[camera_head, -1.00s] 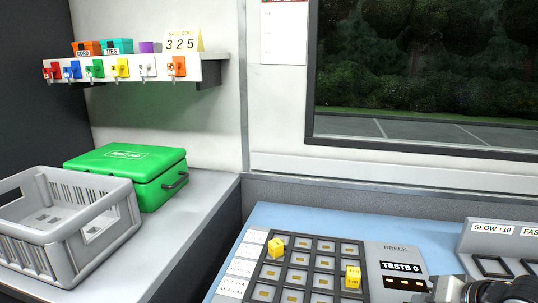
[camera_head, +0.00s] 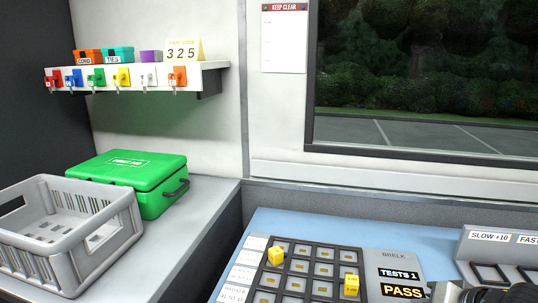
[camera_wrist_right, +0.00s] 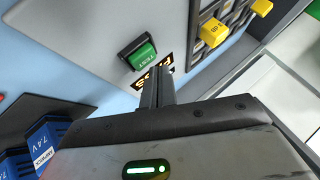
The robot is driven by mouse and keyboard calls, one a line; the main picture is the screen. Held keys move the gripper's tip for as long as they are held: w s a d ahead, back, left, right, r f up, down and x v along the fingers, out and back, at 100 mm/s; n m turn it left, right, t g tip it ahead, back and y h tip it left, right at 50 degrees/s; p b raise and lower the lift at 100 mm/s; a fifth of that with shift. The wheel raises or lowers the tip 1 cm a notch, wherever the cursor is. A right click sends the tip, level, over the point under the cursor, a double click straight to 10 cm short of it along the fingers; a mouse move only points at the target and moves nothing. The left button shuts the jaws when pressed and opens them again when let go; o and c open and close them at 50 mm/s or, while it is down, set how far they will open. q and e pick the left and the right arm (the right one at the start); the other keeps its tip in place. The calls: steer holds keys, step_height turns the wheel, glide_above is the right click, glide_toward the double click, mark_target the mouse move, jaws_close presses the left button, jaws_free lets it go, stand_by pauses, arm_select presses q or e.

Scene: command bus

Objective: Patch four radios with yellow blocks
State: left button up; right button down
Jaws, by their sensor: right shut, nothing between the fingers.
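The patch panel (camera_head: 377,262) lies on the blue bench top with a grid of dark-framed sockets. One yellow block (camera_head: 277,256) sits at the grid's upper left and another yellow block (camera_head: 351,285) at its right column. Two yellow blocks also show in the right wrist view (camera_wrist_right: 212,32). The panel's display (camera_head: 401,282) reads TESTS 1 and PASS. My right gripper (camera_wrist_right: 158,85) is shut and empty, its tips close to the green TEST button (camera_wrist_right: 143,54); I cannot tell if they touch. My left gripper is out of view.
Blue 7.4V packs (camera_wrist_right: 46,143) stand near the right gripper. A unit marked SLOW +10 (camera_head: 490,237) is at the right. A grey crate (camera_head: 108,222) and green case (camera_head: 130,170) sit on the left counter. A key shelf (camera_head: 215,72) hangs above.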

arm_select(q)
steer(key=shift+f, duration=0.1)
